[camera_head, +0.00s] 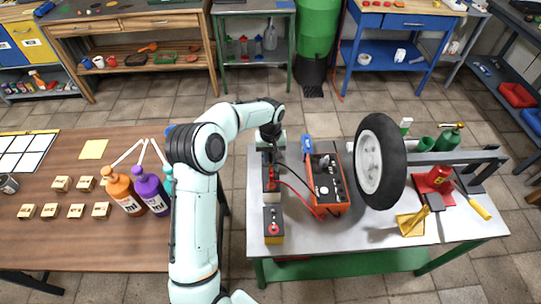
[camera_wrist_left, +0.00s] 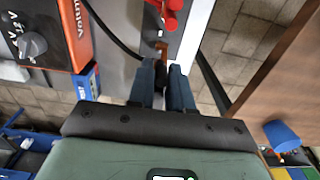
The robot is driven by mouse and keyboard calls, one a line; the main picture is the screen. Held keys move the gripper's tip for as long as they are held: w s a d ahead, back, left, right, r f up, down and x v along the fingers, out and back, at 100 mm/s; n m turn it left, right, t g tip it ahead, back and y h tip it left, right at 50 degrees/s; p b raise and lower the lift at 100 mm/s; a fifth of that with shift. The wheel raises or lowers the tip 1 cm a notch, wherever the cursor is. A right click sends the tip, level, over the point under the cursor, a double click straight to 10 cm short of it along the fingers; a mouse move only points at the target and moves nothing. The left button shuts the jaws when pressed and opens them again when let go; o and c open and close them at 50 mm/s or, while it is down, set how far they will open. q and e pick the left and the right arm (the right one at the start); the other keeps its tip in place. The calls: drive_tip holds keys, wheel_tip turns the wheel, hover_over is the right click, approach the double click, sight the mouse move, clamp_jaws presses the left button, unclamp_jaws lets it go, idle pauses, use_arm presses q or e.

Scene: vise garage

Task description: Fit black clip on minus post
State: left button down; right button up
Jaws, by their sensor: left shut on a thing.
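My left gripper (camera_head: 268,150) is at the far end of the grey workbench. In the left wrist view its two fingers (camera_wrist_left: 163,84) are closed on a small dark thing, the black clip, largely hidden between them. A black cable (camera_wrist_left: 112,32) runs to it from the orange charger (camera_head: 327,178), which also shows in the wrist view (camera_wrist_left: 76,35). A copper-coloured piece (camera_wrist_left: 161,46), perhaps the minus post, is just beyond the fingertips; I cannot tell whether the clip touches it. The red clip (camera_wrist_left: 170,18) sits farther along the battery (camera_head: 271,197). My right gripper is out of view.
A blue item (camera_head: 307,145) is beside the charger. A wheel (camera_head: 379,160) and a red vise (camera_head: 434,180) are to the right. A brown table (camera_head: 60,240) with bottles stands left.

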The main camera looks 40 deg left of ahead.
use_arm(q)
drive_tip(key=shift+f, duration=0.1)
drive_tip(key=shift+f, duration=0.75)
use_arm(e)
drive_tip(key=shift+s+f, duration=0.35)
use_arm(q)
drive_tip(key=shift+f+b, duration=0.3)
idle(0.3)
drive_tip(key=shift+c, duration=2)
unclamp_jaws()
drive_tip(key=shift+r+p, duration=1.35)
drive_tip(key=shift+r, duration=2.65)
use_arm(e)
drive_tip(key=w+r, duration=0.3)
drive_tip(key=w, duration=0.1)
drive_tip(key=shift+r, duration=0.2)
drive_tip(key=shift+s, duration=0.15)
